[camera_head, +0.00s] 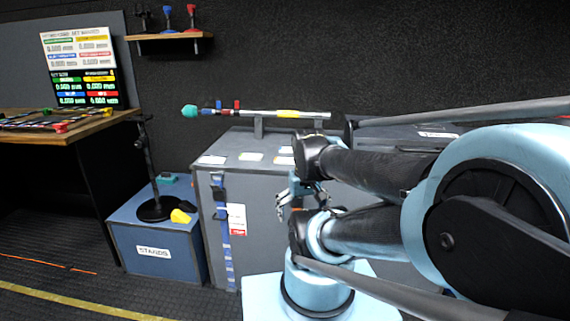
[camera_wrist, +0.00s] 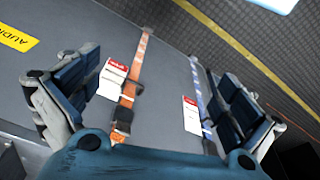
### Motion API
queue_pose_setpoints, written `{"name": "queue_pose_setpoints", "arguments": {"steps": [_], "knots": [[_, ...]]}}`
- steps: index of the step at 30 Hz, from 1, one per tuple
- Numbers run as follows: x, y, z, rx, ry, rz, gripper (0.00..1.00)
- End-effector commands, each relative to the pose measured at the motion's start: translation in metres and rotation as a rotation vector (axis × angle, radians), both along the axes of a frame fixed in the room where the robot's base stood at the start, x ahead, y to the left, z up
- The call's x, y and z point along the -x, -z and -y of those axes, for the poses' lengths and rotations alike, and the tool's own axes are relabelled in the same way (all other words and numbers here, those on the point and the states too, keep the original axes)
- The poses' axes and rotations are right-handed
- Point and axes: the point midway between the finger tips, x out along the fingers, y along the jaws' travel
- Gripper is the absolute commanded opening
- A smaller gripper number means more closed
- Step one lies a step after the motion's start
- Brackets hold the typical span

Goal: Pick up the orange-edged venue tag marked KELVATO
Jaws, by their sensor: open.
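In the wrist view, a white tag with a red end (camera_wrist: 113,76) hangs beside an orange strap (camera_wrist: 136,75) on the grey case. A second white tag with a red end (camera_wrist: 192,115) is beside a blue strap (camera_wrist: 200,90). The lettering on both is too small to read, so I cannot tell which is marked KELVATO. My gripper (camera_wrist: 160,72) is open, its fingers spread on either side of both tags, with nothing held. In the head view my gripper (camera_head: 298,203) is in front of the case, right of a red-ended white tag (camera_head: 237,219).
The grey case (camera_head: 262,210) has labels and a teal-ended pole (camera_head: 265,113) on top. A blue STANDS box (camera_head: 155,253) with a black stand (camera_head: 150,180) is left of it. A wooden desk (camera_head: 62,128) is farther left.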

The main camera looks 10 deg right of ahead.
Motion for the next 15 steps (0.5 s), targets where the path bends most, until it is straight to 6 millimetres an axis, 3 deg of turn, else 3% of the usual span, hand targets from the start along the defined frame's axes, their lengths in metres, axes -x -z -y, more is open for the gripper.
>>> {"name": "queue_pose_setpoints", "arguments": {"steps": [9,14,15], "knots": [[0.000,0.000,0.000,0.000,0.000,0.000,1.00],[0.006,-0.011,0.000,-0.005,0.026,0.010,0.64],[0.002,-0.015,0.000,-0.009,0.046,0.007,0.61]]}}
